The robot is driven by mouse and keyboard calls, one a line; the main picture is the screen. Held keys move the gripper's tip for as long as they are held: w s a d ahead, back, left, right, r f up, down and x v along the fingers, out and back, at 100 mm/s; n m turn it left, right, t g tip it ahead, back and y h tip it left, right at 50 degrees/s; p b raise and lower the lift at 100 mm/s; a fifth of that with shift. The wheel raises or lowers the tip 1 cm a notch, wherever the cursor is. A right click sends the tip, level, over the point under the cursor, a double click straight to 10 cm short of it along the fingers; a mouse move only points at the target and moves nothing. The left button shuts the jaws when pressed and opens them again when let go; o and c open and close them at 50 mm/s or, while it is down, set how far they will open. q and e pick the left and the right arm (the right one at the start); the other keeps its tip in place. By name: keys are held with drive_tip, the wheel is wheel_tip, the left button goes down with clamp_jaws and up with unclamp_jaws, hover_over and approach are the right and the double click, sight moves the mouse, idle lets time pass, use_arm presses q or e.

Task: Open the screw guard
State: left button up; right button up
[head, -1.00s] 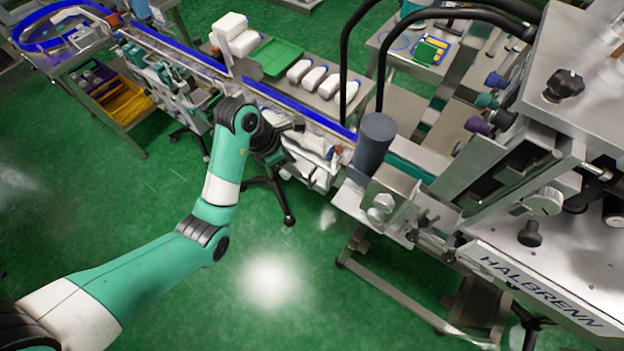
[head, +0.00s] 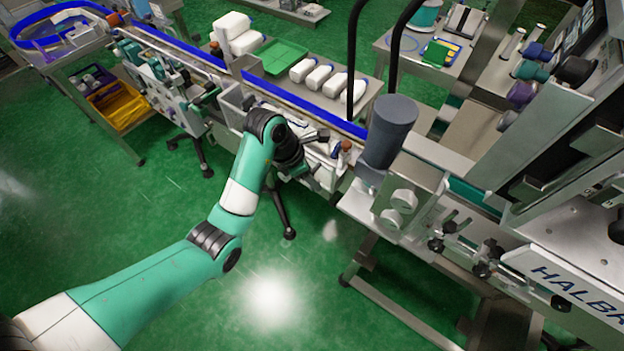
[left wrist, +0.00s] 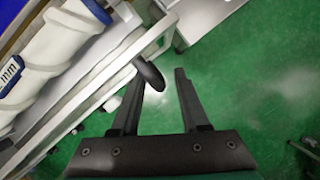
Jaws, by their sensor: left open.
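The screw guard (left wrist: 110,78) appears to be the pale framed cover along the conveyor edge in the left wrist view. A dark oval knob (left wrist: 149,75) sticks out from its edge. Behind the frame lies a white screw (left wrist: 45,48) with blue bands. My left gripper (left wrist: 160,75) is open, with the knob near its left fingertip and partly between the fingers; I cannot tell whether they touch. In the head view my left gripper (head: 308,178) is beside the conveyor's near side, its fingers hard to make out. My right gripper is not in view.
A dark grey cylinder (head: 388,132) stands on the machine just right of my left gripper. The blue-edged conveyor (head: 285,98) runs behind it. Open green floor (head: 180,210) is on the near side.

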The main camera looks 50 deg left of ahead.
use_arm(q)
clamp_jaws()
idle(1.4)
